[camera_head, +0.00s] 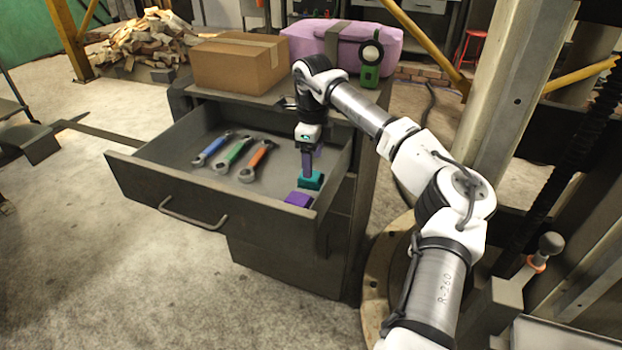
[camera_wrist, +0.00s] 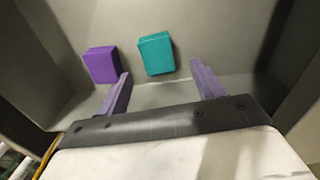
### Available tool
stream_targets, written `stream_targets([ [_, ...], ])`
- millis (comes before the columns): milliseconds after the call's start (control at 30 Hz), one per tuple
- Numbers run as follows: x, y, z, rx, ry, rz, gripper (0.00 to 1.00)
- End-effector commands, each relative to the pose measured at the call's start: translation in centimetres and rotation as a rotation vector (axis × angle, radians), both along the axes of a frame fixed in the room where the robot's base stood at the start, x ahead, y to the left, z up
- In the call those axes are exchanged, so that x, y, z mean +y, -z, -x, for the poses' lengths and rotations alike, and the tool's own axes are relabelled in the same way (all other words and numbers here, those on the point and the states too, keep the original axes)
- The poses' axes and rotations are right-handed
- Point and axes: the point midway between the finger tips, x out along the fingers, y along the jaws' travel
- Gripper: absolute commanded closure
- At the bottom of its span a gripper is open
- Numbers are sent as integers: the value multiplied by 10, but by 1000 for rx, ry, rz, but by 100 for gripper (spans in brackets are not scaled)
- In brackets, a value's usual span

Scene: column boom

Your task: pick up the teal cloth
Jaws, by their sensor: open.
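The teal cloth (camera_head: 312,181) is a small folded block lying in the open drawer, near its right end. It also shows in the wrist view (camera_wrist: 156,54), flat on the drawer floor. My gripper (camera_head: 308,172) points down into the drawer at the cloth. In the wrist view its two purple fingers (camera_wrist: 161,76) are apart with nothing between them. The teal cloth lies just beyond the fingertips in that view, between their lines. Whether a finger touches it I cannot tell.
A purple folded cloth (camera_head: 299,199) lies beside the teal one, close to the left finger in the wrist view. Blue (camera_head: 212,150), green (camera_head: 232,155) and orange (camera_head: 255,162) wrenches lie left in the drawer (camera_head: 165,190). A cardboard box (camera_head: 238,63) and pink bag (camera_head: 318,42) stand on the cabinet top.

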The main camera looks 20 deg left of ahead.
Motion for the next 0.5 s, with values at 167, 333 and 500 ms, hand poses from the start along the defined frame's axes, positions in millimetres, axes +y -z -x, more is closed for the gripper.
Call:
stream_targets([
  [167,2,20,3,4,-2,-1,33],
  [333,3,44,3,2,-2,-1,33],
  [500,3,52,3,0,-2,-1,33],
])
